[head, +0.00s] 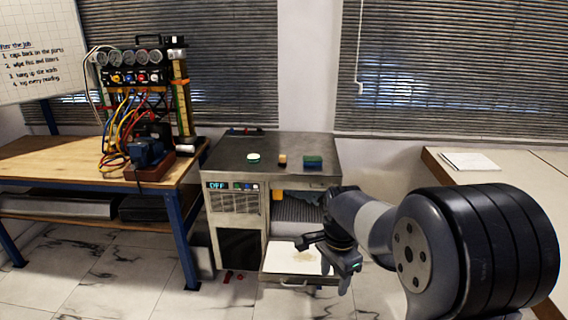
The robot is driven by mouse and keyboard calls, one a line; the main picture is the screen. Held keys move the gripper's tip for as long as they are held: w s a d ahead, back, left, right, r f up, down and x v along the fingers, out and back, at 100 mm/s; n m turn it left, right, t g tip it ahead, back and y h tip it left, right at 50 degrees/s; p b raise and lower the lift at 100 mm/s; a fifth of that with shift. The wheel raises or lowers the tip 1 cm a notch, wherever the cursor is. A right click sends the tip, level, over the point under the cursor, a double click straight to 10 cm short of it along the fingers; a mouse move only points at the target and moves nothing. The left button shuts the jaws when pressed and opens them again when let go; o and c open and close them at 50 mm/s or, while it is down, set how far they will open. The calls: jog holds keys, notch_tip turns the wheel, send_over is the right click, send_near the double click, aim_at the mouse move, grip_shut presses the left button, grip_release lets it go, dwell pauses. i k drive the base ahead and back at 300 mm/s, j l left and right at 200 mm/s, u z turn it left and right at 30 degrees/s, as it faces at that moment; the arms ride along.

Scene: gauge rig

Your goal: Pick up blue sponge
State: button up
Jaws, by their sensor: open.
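The blue sponge (313,163) looks like a small dark block with a green upper face and a blue side. It lies on the right part of the dark top of a metal cabinet (228,153). My gripper (325,264) is open and shows nothing between its fingers. It is in front of the cabinet, lower in the picture than the sponge and apart from it. My arm reaches in from the right and does not cover the sponge.
Below, an open drawer (290,278) juts out near my gripper. A wooden bench (60,157) with a gauge rig (135,75) stands left; a pale table (500,181) stands right.

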aim_at(308, 161)
jog(key=i+l+u, duration=0.15)
jog(key=u, duration=0.25)
jog(key=i+l+u, duration=0.25)
jog(key=u, duration=0.15)
jog(key=i+l+u, duration=0.15)
jog(key=u, duration=0.2)
jog(key=i+l+u, duration=0.1)
jog(key=l+u, duration=0.3)
jog(key=i+l+u, duration=0.2)
jog(key=l, duration=0.6)
jog(key=l+u, duration=0.15)
jog(key=l, duration=0.7)
jog(key=i+l+u, duration=0.2)
jog(key=l, duration=2.45)
